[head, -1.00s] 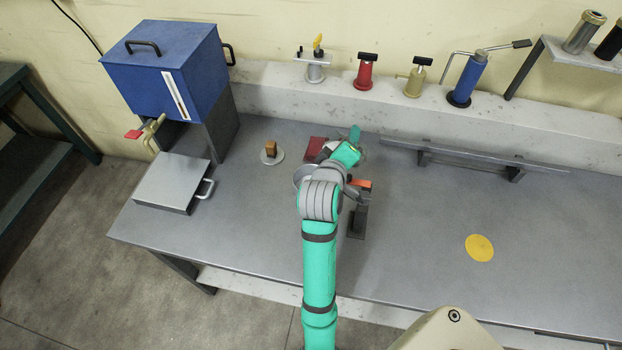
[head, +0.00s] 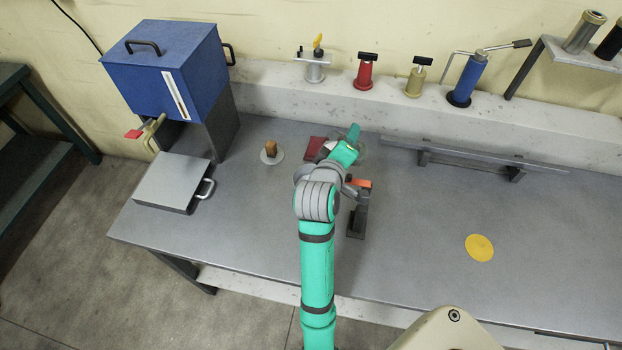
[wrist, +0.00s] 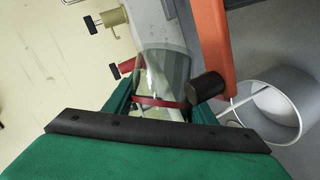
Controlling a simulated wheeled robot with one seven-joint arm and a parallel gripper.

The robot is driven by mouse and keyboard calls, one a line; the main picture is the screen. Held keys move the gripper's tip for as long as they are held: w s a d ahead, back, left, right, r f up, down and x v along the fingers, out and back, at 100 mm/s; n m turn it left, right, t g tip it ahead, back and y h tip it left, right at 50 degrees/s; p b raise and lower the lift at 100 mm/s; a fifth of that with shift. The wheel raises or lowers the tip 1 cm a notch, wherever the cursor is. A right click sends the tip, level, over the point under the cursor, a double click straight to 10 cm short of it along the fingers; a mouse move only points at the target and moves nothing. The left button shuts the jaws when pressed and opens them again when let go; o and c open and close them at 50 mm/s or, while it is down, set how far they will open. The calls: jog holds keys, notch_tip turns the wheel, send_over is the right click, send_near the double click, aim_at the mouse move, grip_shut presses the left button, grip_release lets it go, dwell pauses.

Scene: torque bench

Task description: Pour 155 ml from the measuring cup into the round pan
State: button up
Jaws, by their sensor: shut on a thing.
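My gripper (wrist: 160,105) is shut on the clear measuring cup (wrist: 166,68), which has a red band low on its body and sits between the green fingers. In the head view my gripper (head: 352,145) is above the back middle of the bench, and the cup is hard to make out there. The round pan (wrist: 283,87), grey with a pale inside, is to the right of the cup in the wrist view, apart from it. In the head view my arm hides the pan. The liquid level and the cup's exact tilt cannot be told.
An orange-topped stand (head: 358,218) is close to the right of my arm; its orange bar (wrist: 213,45) passes near the cup. A blue tank (head: 165,75), a small block on a disc (head: 270,150) and a yellow disc (head: 479,247) stand apart. The right bench is mostly clear.

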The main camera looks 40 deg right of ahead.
jog(key=shift+r, duration=0.2)
dwell(0.8)
jog(key=shift+f+n+h, duration=0.7)
jog(key=shift+f+n, duration=0.1)
jog(key=shift+f, duration=0.25)
dwell(1.0)
jog(key=shift+w+a+f+n+h+p, duration=0.15)
jog(key=shift+a+f+n+p, duration=0.1)
jog(key=shift+f, duration=0.35)
jog(key=shift+w+a+f+n+h+p, duration=0.15)
jog(key=shift+w+a+f+h, duration=0.05)
jog(key=shift+f, duration=0.35)
jog(key=shift+w+a+f+n+h+p, duration=0.15)
jog(key=shift+a+f+n+p, duration=0.1)
jog(key=shift+f, duration=0.35)
jog(key=shift+a+r+n, duration=0.1)
jog(key=shift+r+n, duration=0.15)
jog(key=shift+n, duration=0.1)
dwell(1.2)
jog(key=r+m, duration=0.1)
jog(key=d+r+m+y, duration=0.1)
jog(key=r, duration=0.1)
jog(key=s+r, duration=0.1)
jog(key=shift+d+r+m, duration=0.15)
jog(key=shift+d+m, duration=0.15)
jog(key=shift+m, duration=0.1)
